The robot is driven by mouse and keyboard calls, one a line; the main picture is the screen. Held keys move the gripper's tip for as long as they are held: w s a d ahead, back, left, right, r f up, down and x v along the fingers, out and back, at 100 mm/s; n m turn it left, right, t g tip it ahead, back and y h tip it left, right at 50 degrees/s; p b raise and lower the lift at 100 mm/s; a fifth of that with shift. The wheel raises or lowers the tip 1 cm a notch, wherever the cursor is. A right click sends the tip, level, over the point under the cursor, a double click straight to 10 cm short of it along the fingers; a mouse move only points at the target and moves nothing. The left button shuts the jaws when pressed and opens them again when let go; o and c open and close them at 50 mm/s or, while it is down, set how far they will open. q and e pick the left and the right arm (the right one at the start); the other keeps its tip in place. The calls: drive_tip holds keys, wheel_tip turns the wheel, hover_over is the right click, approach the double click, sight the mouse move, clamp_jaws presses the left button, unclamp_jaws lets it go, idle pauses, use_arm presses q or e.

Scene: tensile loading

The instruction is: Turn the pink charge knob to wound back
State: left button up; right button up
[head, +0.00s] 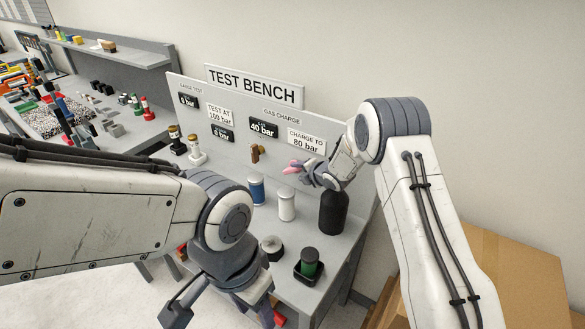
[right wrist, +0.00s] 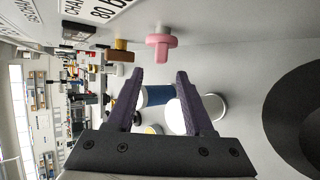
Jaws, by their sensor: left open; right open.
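The pink charge knob (right wrist: 161,41) sticks out from the grey panel of the test bench. In the right wrist view it stands just beyond the fingertips, with clear space between. In the head view the pink knob (head: 291,169) shows in small part beside my right gripper (head: 305,171), which hides the rest. My right gripper (right wrist: 155,78) is open and empty, its two fingers apart below the knob in the picture. My left gripper (head: 225,317) is low in front of the bench, open, partly cut off by the frame's bottom edge, away from the knob.
A blue cylinder (head: 256,190), a white cylinder (head: 286,206) and a black bottle (head: 333,212) stand on the bench below. A green-and-black part (head: 309,262) sits in a dark holder at the front.

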sight(292, 172)
drive_tip(key=shift+p+x, duration=0.95)
drive_tip(key=shift+x, duration=2.1)
clamp_jaws()
